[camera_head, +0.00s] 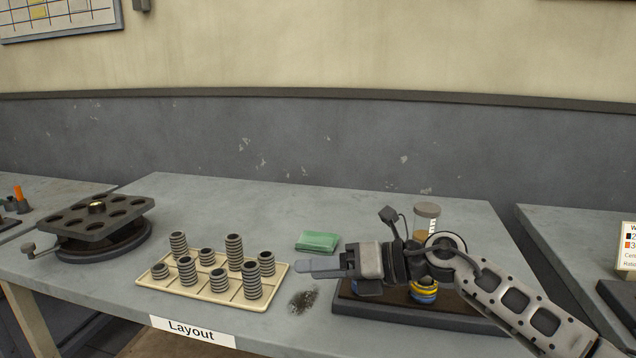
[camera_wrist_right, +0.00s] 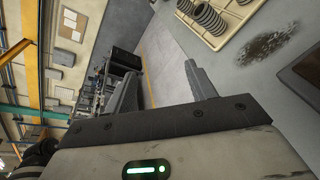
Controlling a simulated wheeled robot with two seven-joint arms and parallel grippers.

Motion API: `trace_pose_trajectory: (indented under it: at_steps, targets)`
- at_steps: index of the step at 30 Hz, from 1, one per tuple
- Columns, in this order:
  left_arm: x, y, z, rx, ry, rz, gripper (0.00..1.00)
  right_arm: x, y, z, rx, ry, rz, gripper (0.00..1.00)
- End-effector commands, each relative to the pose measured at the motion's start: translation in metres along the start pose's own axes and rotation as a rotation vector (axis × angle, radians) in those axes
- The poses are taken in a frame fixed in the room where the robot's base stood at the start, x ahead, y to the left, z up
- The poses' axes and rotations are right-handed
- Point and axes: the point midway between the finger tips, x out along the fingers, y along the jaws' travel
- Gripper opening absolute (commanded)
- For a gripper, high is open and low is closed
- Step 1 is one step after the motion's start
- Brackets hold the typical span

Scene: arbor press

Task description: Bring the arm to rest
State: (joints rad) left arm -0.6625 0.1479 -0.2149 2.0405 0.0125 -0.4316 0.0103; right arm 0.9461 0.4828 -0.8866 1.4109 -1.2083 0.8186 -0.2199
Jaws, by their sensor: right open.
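My right arm (camera_head: 510,300) comes in from the lower right of the head view. Its right gripper (camera_head: 312,266) points left above the table, between the cream tray and the dark board. In the right wrist view the right gripper (camera_wrist_right: 165,90) has its two fingers apart, with nothing between them. The floor shows through the gap, and the cream tray (camera_wrist_right: 243,35) lies beyond the right finger. My left gripper is not in view.
A jar (camera_head: 426,213) stands behind the arm.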

Motion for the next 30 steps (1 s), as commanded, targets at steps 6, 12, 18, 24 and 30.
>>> trace_pose_trajectory:
  at_steps: [6, 12, 18, 24, 30]
  targets:
    - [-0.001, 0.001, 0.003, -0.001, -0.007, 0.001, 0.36, -0.011, 0.035, 0.013, 0.583, -0.64, 0.28, 0.56]
    - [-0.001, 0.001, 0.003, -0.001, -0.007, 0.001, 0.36, -0.083, -0.026, -0.035, 1.274, -1.169, 0.257, 0.56]
    - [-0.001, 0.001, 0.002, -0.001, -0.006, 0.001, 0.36, -0.142, -0.074, -0.164, 1.911, -1.531, 0.005, 0.56]
    - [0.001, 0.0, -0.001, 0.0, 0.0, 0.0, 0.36, -0.169, -0.068, -0.262, 2.269, -1.676, -0.258, 0.56]
    - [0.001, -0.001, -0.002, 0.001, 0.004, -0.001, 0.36, -0.183, -0.046, -0.323, 2.475, -1.734, -0.469, 0.56]
